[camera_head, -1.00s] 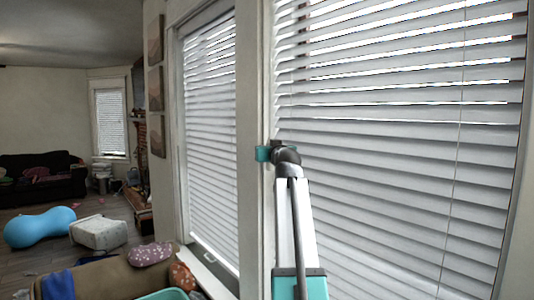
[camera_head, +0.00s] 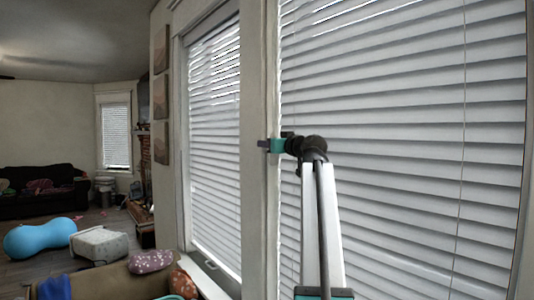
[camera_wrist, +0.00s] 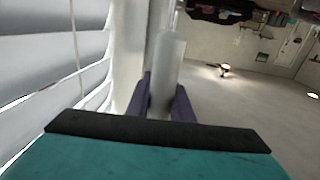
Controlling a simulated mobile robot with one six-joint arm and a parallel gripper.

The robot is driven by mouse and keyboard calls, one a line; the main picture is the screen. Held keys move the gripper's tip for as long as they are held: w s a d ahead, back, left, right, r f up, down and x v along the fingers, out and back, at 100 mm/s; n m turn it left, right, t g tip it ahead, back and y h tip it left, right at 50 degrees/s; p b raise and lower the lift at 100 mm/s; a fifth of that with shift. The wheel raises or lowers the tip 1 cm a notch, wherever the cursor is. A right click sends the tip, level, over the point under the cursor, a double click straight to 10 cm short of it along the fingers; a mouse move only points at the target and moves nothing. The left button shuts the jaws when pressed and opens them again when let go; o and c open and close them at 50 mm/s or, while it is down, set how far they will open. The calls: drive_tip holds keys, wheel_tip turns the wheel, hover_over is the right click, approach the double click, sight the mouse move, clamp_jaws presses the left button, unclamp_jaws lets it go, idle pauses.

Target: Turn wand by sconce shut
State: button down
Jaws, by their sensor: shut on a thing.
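The wand (camera_wrist: 168,62) is a pale, translucent rod in the wrist view. My gripper (camera_wrist: 162,98) is shut on it, with a dark finger on each side. In the head view my gripper (camera_head: 264,145) is at the post between the two windows, at the left edge of the large right blind (camera_head: 400,160); the wand is too small to make out there. The right blind's slats lie mostly closed, with thin bright gaps near the top. The blind (camera_wrist: 45,50) also shows at the left of the wrist view. I cannot identify the sconce for certain.
A window post (camera_head: 255,220) stands beside my gripper. A second blind (camera_head: 213,130) hangs to its left. A tan sofa (camera_head: 115,282) with cushions is below left. A blue peanut ball (camera_head: 40,238) and a pale ottoman (camera_head: 98,243) stand farther off.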

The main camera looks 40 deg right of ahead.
drive_tip(key=shift+w+a+n+y+b, duration=0.1)
drive_tip(key=shift+n+y+b, duration=0.2)
drive_tip(key=shift+y+b, duration=0.2)
drive_tip(key=c, duration=1.6)
unclamp_jaws()
drive_tip(key=shift+o, duration=0.2)
drive_tip(key=shift+f, duration=0.1)
drive_tip(key=s+a+b, duration=0.2)
drive_tip(key=s, duration=1.1)
drive_tip(key=shift+s, duration=0.35)
